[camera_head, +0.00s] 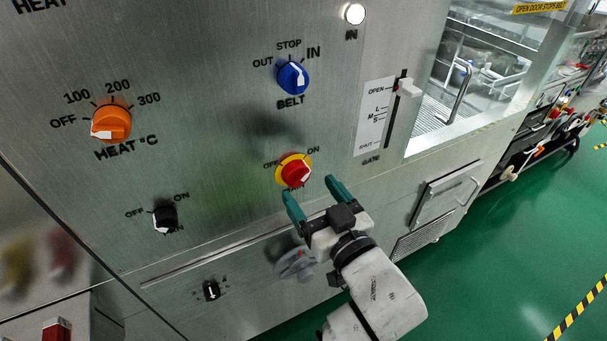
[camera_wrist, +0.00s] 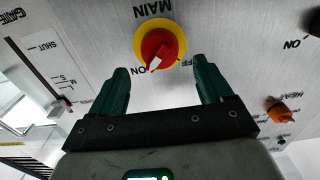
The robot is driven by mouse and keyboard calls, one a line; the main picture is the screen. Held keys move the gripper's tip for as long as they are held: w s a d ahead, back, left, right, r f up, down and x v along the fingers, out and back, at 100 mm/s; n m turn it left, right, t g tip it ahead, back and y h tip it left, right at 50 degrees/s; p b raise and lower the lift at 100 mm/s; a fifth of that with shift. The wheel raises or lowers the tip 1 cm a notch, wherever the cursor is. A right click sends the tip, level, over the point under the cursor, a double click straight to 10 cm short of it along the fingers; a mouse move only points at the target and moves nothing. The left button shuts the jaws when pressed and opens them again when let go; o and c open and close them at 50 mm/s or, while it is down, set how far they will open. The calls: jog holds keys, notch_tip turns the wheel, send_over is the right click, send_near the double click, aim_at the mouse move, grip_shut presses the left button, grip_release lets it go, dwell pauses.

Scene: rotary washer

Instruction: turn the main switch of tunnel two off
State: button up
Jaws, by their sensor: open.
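The main switch (camera_head: 296,172) is a red knob on a yellow disc, on the steel panel below the belt knob. The wrist view shows it upside down (camera_wrist: 157,46), with MAIN lettered beside it. Its white pointer is turned toward ON in that view. My gripper (camera_head: 311,188) has green fingers, spread apart and empty, just below the switch in the head view. In the wrist view the fingertips of my gripper (camera_wrist: 160,66) lie to either side of the knob's lower edge, apart from it. The head view partly hides the MAIN label.
Nearby are a blue belt knob (camera_head: 293,77), an orange heat knob (camera_head: 111,123), a black OFF/ON knob (camera_head: 165,217) and a gate slider (camera_head: 407,88). A grey round knob (camera_head: 294,263) sits behind my gripper.

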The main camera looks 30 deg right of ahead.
aim_at(302, 180)
jog(key=shift+w, duration=2.25)
jog(key=c, duration=1)
jog(key=shift+p, duration=0.3)
